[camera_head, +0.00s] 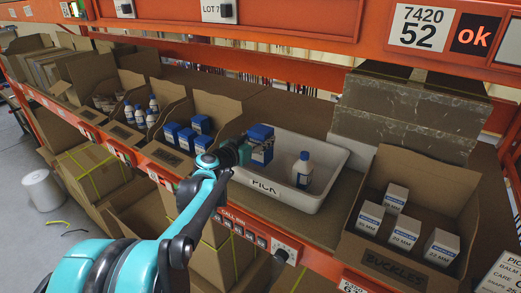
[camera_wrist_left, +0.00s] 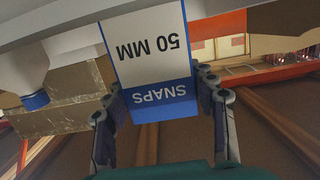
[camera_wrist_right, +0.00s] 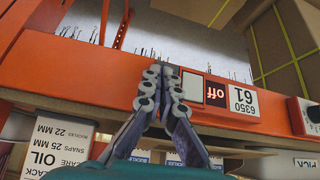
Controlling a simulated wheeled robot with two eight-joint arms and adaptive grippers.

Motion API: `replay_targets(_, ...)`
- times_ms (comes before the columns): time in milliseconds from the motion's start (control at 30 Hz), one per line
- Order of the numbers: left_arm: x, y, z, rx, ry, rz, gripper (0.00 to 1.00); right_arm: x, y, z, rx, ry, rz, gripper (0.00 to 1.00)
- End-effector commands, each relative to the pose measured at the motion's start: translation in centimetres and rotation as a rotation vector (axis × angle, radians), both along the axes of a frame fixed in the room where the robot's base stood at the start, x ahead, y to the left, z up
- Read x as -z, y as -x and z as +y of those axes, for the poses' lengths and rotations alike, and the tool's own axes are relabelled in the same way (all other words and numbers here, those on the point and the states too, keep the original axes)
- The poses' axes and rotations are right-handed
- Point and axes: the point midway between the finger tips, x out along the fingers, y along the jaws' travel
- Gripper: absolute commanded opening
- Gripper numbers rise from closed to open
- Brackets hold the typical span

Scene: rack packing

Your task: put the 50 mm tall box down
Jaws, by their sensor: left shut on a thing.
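The 50 mm box (camera_head: 262,150) is blue and white. In the left wrist view the box (camera_wrist_left: 150,50) shows upside down, with "SNAPS" and "50 MM" on it. My left gripper (camera_head: 240,151) is shut on it, one finger on each side. The box is at the left end of the white PICK tote (camera_head: 323,150). I cannot tell whether its base touches the tote floor. My right gripper (camera_wrist_right: 161,76) is shut and empty before an orange shelf beam in its wrist view; the head view does not show it.
A white bottle with a blue cap (camera_head: 303,169) stands in the tote, right of the box. A carton of blue boxes (camera_head: 187,137) is to the left. A BUCKLES carton (camera_head: 441,187) with several white boxes is to the right. Stacked brown cartons (camera_head: 412,107) stand behind.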

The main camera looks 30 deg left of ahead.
Motion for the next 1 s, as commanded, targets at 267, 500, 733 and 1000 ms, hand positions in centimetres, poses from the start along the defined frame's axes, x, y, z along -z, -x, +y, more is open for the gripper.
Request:
replay_targets(267, 2.5, -0.9, 0.6, 0.000, 0.000, 0.000, 0.16, 0.1, 0.0, 0.0, 0.000, 0.000, 0.000, 0.00)
replay_targets(500, 4.7, -0.9, 0.5, 0.000, 0.000, 0.000, 0.16, 0.1, 0.0, 0.0, 0.000, 0.000, 0.000, 0.00)
replay_targets(733, 4.7, -0.8, 0.5, 0.000, 0.000, 0.000, 0.16, 0.2, 0.0, 0.0, 0.000, 0.000, 0.000, 0.00)
replay_targets(1000, 4.9, -0.8, 0.5, 0.000, 0.000, 0.000, 0.77, 0.3, 0.0, 0.0, 0.000, 0.000, 0.000, 0.00)
